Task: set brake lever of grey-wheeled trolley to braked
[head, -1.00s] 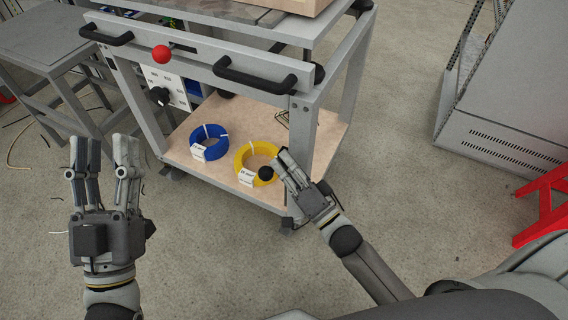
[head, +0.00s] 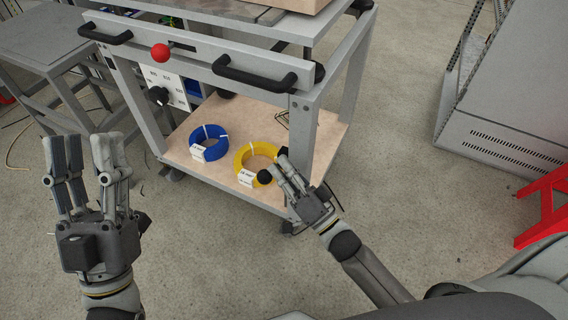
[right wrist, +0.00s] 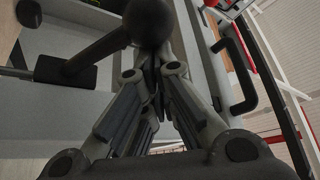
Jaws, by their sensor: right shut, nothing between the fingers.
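The trolley (head: 345,85) is a grey frame with black handles and a wooden lower shelf. A red ball knob (head: 160,53) sits on its front rail. A lever with a black ball knob (head: 264,177) is at the front edge of the lower shelf; the ball and its rod (right wrist: 95,50) loom large in the right wrist view. My right gripper (head: 281,166) is shut and empty, with its fingertips right beside the black ball; I cannot tell whether they touch. My left gripper (head: 80,150) is open and empty, left of the trolley. The trolley's wheels are mostly hidden.
A blue coil (head: 209,136) and a yellow coil (head: 243,163) lie on the lower shelf. A grey table (head: 40,45) stands at the left. A grey cabinet (head: 510,150) and a red stand (head: 545,205) are at the right. The floor between trolley and cabinet is clear.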

